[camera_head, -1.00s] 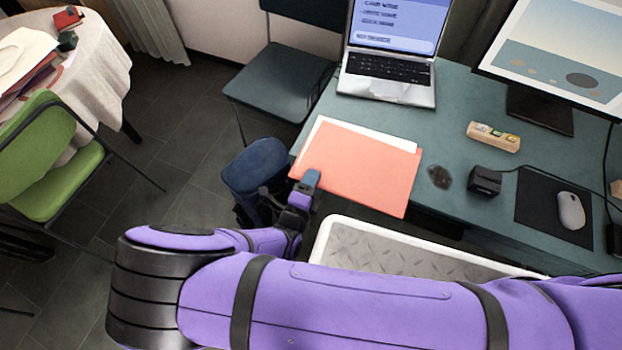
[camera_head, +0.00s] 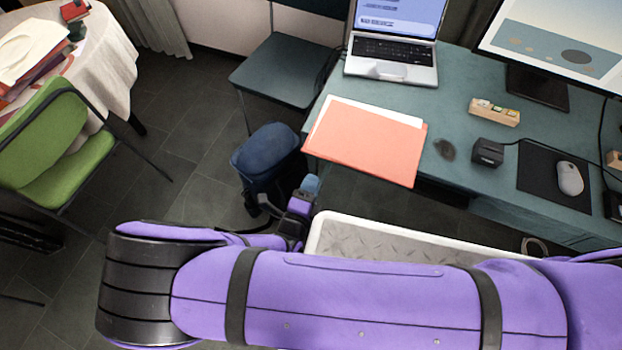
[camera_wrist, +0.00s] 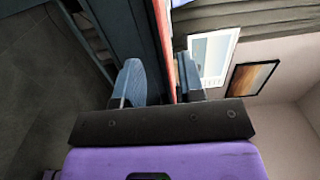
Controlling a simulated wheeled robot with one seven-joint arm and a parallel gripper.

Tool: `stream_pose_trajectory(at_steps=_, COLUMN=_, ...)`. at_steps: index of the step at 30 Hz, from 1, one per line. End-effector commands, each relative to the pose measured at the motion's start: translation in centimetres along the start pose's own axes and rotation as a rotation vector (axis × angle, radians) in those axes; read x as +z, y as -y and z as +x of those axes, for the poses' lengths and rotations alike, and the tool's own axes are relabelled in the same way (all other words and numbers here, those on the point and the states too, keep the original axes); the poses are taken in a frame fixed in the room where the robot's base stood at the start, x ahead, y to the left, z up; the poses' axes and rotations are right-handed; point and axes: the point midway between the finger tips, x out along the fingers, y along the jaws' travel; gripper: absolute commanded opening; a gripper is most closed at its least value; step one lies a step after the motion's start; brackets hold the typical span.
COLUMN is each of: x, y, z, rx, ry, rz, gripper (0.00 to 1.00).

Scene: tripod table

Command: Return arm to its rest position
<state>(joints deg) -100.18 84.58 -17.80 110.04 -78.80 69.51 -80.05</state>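My arm stretches across the bottom of the head view. My gripper (camera_head: 308,188) is at its far end, near the desk's (camera_head: 462,115) front left edge, in front of the salmon folder (camera_head: 372,142) and apart from it in this view. In the wrist view the two fingers of the gripper (camera_wrist: 160,82) stand apart with no object clearly held. A thin red-orange strip (camera_wrist: 164,40), which looks like the folder's edge, shows beyond and between them. The folder lies flat on the desk with white paper under it, its near edge overhanging the desk front.
A laptop (camera_head: 392,70), monitor (camera_head: 540,90), black box (camera_head: 487,152) and mouse (camera_head: 570,178) stand on the desk.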

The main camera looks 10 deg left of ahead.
Motion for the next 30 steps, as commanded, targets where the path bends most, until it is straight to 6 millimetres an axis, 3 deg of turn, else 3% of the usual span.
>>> stream_pose_trajectory(at_steps=9, x=0.0, y=0.1, z=0.1, rx=0.002, ry=-0.005, rz=0.006, gripper=0.36)
stream_pose_trajectory(at_steps=13, x=0.0, y=1.6, z=0.9, rx=0.016, ry=-0.064, rz=0.067, gripper=0.36)
stream_pose_trajectory(at_steps=20, x=-1.1, y=7.5, z=4.4, rx=0.060, ry=-0.319, rz=0.334, gripper=0.36)
stream_pose_trajectory(at_steps=30, x=-5.0, y=17.0, z=9.6, rx=0.054, ry=-0.730, rz=0.777, gripper=0.36)
